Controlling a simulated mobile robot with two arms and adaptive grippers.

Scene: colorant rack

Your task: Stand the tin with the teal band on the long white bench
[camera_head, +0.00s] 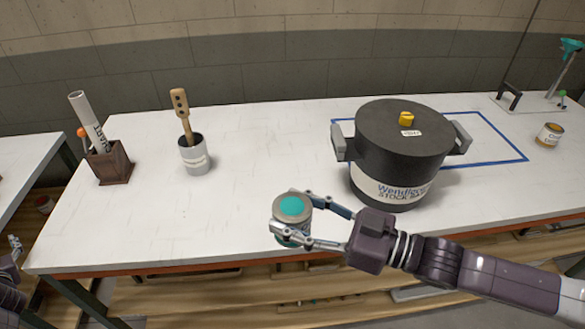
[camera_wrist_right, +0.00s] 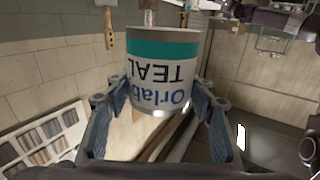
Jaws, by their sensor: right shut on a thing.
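The tin with the teal band (camera_head: 291,208) has a teal disc on its lid and is held upright at the front edge of the long white bench (camera_head: 255,135). My right gripper (camera_head: 298,222) is shut on it, with one finger on each side. In the right wrist view the tin (camera_wrist_right: 165,65) shows its teal band and an upside-down "TEAL" label between the fingers (camera_wrist_right: 160,105). I cannot tell whether its base touches the bench or hangs above it.
A large black stock pot (camera_head: 403,150) stands on the bench beyond my right arm, near blue tape lines (camera_head: 495,142). A grey pot with a wooden handle (camera_head: 194,158) and a brown box (camera_head: 110,163) stand at the left. A small ochre-banded tin (camera_head: 549,136) stands far right. The bench's left middle is clear.

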